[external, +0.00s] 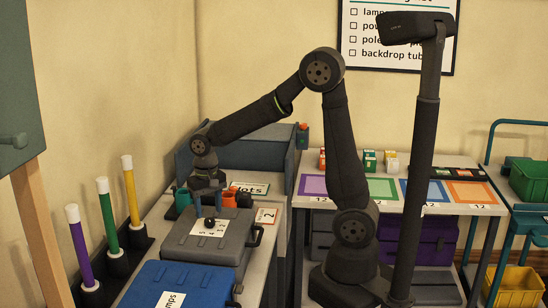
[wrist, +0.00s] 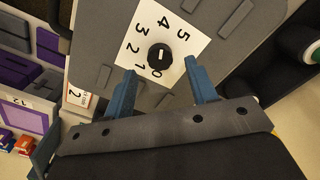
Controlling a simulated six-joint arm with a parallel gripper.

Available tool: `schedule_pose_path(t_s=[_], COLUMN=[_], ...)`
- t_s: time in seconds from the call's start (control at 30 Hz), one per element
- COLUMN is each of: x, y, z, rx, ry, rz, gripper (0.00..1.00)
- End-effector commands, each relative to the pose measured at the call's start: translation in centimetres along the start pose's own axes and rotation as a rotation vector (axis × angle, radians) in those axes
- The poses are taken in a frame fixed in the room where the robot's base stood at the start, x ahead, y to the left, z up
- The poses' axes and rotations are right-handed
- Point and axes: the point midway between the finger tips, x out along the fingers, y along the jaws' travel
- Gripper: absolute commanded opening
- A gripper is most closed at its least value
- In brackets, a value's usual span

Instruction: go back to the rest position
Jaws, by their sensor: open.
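My gripper (external: 207,188) is at the end of my outstretched arm, low over a grey case (external: 182,240) on the left bench. Its blue fingers are open and empty in the wrist view (wrist: 159,70). The knob also shows below my gripper in the external view (external: 209,222).
A blue case (external: 150,285) lies in front. Purple, green and yellow tubes (external: 107,210) stand at left. Orange and teal cups (external: 229,198) are close behind my gripper. A table with coloured mats (external: 383,189) is to the right. A black post (external: 421,150) rises beside my base.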

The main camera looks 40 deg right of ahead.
Motion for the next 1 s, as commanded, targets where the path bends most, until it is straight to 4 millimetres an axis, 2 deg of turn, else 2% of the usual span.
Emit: schedule_pose_path(t_s=[0.03, 0.2, 0.6, 0.83, 1.0], x=[0.9, 2.7, 3.4, 2.5, -0.1], y=[0.0, 0.0, 0.0, 0.0, -0.1], z=[0.0, 0.0, 0.0, 0.0, -0.1], rx=[0.000, 0.000, 0.000, 0.000, 0.000], ry=[-0.003, -0.002, 0.000, 0.002, 0.005], rz=[0.002, 0.002, 0.000, -0.001, -0.003], gripper=[0.52, 0.52, 0.52, 0.52, 0.52])
